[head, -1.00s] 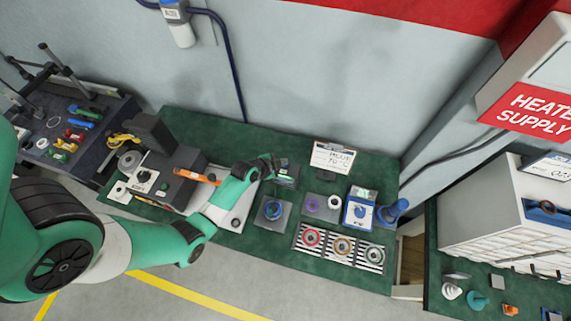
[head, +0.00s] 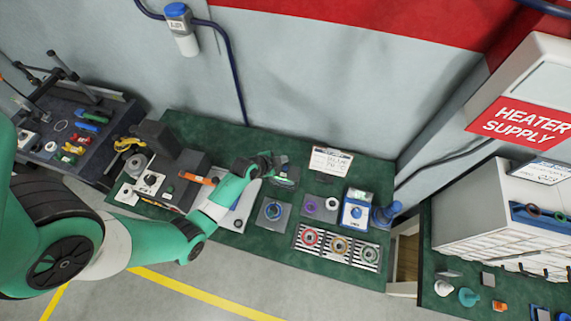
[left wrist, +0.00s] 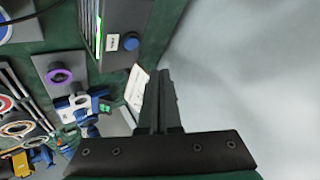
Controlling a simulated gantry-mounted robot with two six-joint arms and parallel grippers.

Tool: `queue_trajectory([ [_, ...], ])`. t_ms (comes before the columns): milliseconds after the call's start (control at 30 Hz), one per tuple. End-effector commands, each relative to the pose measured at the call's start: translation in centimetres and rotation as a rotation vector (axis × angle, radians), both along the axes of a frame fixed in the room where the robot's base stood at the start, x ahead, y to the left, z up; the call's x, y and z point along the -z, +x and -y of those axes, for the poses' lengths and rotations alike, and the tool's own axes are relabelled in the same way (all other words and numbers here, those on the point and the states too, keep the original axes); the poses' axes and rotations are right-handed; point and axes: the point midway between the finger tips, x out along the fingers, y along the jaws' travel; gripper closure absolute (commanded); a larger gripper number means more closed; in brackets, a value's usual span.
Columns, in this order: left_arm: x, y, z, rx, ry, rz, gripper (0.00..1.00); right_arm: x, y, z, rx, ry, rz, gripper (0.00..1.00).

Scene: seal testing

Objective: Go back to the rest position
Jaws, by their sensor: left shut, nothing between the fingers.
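My left gripper (head: 268,160) is over the back middle of the green bench, beside a small dark device with a screen (head: 287,175). In the left wrist view the two fingers of the left gripper (left wrist: 160,75) lie together, shut and empty. The device shows large at the top of that view, with a green-lit strip and a blue knob (left wrist: 131,43). My right gripper is not in view.
The green bench (head: 240,150) carries a striped tray (head: 318,253) with several rings, a purple ring (head: 310,205), a blue-and-white device (head: 357,210) and a sign (head: 330,160). A white drawer cabinet (head: 490,220) stands at the right.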

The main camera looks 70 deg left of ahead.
Motion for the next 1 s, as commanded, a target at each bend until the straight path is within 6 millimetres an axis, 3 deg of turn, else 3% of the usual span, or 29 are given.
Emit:
queue_trajectory([
  [33, -1.2, 0.0, 0.0, 0.000, 0.000, 0.000, 1.00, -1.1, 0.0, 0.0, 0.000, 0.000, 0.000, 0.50],
  [133, -1.8, 0.0, 0.0, 0.000, 0.000, 0.000, 1.00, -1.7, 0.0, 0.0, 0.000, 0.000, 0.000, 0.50],
  [767, -1.9, 0.3, 0.5, 0.013, 0.000, 0.001, 1.00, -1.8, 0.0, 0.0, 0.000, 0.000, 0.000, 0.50],
  [867, -4.1, 2.7, 1.6, 0.062, 0.018, 0.026, 1.00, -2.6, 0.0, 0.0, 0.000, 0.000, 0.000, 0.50],
  [967, -8.9, 7.1, 3.0, 0.135, 0.061, 0.096, 1.00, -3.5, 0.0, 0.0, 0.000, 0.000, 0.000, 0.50],
  [1000, -11.5, 9.1, 3.7, 0.164, 0.085, 0.138, 1.00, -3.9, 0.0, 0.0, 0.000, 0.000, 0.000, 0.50],
])
